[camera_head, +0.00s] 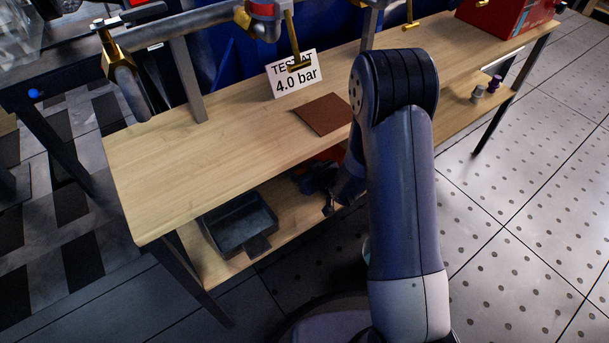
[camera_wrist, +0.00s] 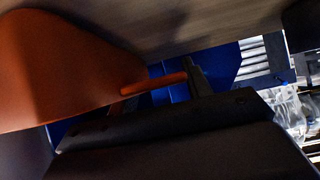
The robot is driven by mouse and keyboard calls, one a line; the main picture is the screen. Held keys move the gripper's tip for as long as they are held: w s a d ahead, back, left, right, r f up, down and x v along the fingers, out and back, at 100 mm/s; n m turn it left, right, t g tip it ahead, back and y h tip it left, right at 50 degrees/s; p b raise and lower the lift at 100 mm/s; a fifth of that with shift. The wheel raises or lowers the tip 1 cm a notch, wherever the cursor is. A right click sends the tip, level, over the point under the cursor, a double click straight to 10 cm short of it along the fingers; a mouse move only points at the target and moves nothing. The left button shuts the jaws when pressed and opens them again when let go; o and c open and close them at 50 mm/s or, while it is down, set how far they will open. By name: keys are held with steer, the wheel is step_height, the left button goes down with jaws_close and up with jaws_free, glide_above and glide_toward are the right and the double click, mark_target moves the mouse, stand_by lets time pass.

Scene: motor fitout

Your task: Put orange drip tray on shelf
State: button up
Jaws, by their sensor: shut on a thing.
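The orange drip tray (camera_head: 326,155) shows only as a small orange patch beneath the workbench top in the head view, partly hidden by the bench edge and my arm. In the wrist view the orange tray (camera_wrist: 65,70) fills the upper left, with a thin orange handle (camera_wrist: 150,86) reaching right. My gripper (camera_wrist: 158,98) is shut on this handle. In the head view my gripper (camera_head: 328,190) is between the bench top and the lower wooden shelf (camera_head: 288,232). I cannot tell whether the tray touches the shelf.
A dark tray (camera_head: 240,224) with a handle sits on the shelf's left end. On the bench top (camera_head: 190,165) are a brown mat (camera_head: 324,114) and a "4.0 bar" sign (camera_head: 296,76). A red box (camera_head: 500,14) stands far right. Small grey and purple items (camera_head: 486,88) stand on the shelf's right.

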steer(key=shift+f, duration=0.2)
steer(key=o, duration=1.5)
steer(key=shift+d+r, duration=0.1)
steer(key=shift+r, duration=0.25)
steer(key=p+v, duration=0.3)
steer(key=v, duration=0.8)
steer(key=shift+s+d+r+p, duration=0.1)
steer(key=shift+s+d+p, duration=0.05)
steer(key=shift+s+p, duration=0.25)
